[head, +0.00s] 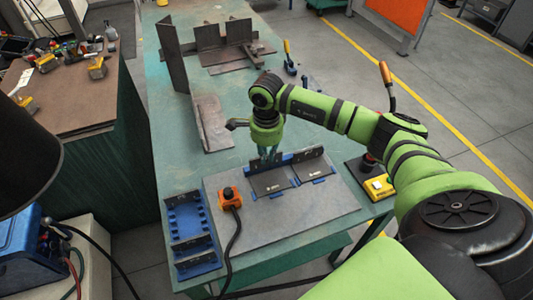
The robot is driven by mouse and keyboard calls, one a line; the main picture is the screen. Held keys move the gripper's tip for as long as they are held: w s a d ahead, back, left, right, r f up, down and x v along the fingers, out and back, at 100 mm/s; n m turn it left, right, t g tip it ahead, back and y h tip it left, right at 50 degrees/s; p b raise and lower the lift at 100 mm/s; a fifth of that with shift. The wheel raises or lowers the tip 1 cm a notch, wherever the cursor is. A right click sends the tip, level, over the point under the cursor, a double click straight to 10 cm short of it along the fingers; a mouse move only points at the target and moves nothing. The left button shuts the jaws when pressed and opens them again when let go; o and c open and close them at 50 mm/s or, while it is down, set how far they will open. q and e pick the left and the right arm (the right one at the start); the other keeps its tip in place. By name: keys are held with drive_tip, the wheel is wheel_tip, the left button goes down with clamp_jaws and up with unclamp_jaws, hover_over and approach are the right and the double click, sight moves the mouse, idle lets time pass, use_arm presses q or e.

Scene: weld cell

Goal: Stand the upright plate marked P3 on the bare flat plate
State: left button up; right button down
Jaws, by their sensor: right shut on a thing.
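My right gripper (268,157) points down over the grey fixture board (330,215), shut on a dark upright plate (257,166). The held plate stands at the back edge of the left flat plate (270,183); whether it touches it I cannot tell. The right flat plate (311,170) lies beside it, with another dark upright plate (312,154) at its back edge. Markings are too small to read, so I cannot confirm P3. The fingers hide part of the held plate. A blue rack (171,232) at the left holds dark plates at its near end. My left gripper is not in view.
An orange-topped box (230,198) with a black cable sits on the board's left part. A yellow box (378,187) stands right of the board. Rusty steel pieces (212,122) and a tall plate (172,57) occupy the green table (180,165) farther back.

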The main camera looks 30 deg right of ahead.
sight(266, 167)
drive_tip(key=shift+f+b, duration=1.25)
idle(0.7)
drive_tip(key=shift+f+b, duration=0.25)
drive_tip(key=shift+b, duration=0.05)
drive_tip(key=shift+f+b, duration=0.25)
drive_tip(key=shift+b, duration=0.05)
idle(0.8)
drive_tip(key=c, duration=1.2)
unclamp_jaws()
wheel_tip(266, 167, up, 8)
drive_tip(key=p, duration=0.5)
